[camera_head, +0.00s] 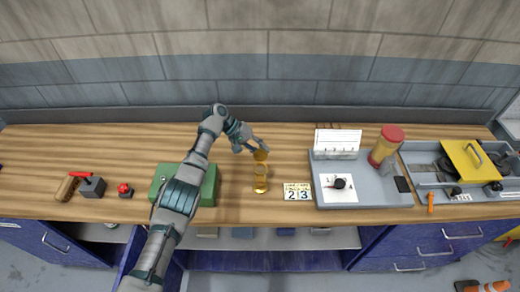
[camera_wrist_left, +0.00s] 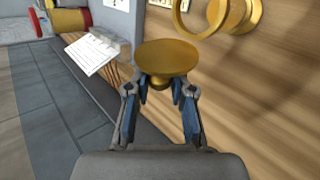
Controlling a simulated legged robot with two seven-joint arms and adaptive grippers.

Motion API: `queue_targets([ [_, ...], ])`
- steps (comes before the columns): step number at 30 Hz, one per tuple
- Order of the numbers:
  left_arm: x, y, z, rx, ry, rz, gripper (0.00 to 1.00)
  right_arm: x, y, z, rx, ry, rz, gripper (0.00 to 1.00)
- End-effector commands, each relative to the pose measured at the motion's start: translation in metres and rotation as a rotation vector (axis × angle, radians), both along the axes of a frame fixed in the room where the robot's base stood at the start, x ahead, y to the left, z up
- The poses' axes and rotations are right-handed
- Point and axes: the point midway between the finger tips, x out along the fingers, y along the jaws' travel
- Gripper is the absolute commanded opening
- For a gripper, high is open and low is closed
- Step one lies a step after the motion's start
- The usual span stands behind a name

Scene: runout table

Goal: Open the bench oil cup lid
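The bench oil cup (camera_head: 260,172) is a small gold cup on a round foot, standing on the wooden bench. Its round gold lid (camera_head: 261,155) shows just above the cup in the head view. My left gripper (camera_head: 253,150) is right at the lid. In the left wrist view the lid (camera_wrist_left: 168,57) covers the fingertips of my left gripper (camera_wrist_left: 161,88), with a small knob below it between the fingers. Whether the fingers touch the knob is hidden. The cup's ring-like rim (camera_wrist_left: 205,30) shows beyond, apart from the lid in that view. My right gripper is not in view.
A green box (camera_head: 208,188) stands left of the cup, partly behind my left arm. A number card (camera_head: 297,191) lies to the right, beside a grey tray (camera_head: 330,168) with a red-capped jar (camera_head: 385,145). Bare bench lies behind the cup.

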Motion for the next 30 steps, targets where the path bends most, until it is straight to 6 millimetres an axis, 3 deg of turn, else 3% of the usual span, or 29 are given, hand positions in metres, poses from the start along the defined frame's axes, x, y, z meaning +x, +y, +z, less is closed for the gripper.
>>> queue_targets([
  [2, -0.001, 0.0, -0.002, 0.001, 0.003, 0.0, 0.44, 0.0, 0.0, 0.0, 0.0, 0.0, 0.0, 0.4],
  [12, 0.001, 0.002, 0.003, -0.001, -0.001, 0.001, 0.44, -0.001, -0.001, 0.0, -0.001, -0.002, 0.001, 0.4],
  [21, 0.009, 0.038, 0.039, -0.001, 0.001, 0.002, 0.44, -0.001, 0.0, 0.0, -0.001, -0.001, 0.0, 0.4],
  [30, 0.01, 0.05, 0.05, 0.001, 0.001, 0.001, 0.44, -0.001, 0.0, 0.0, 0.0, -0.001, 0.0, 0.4],
])
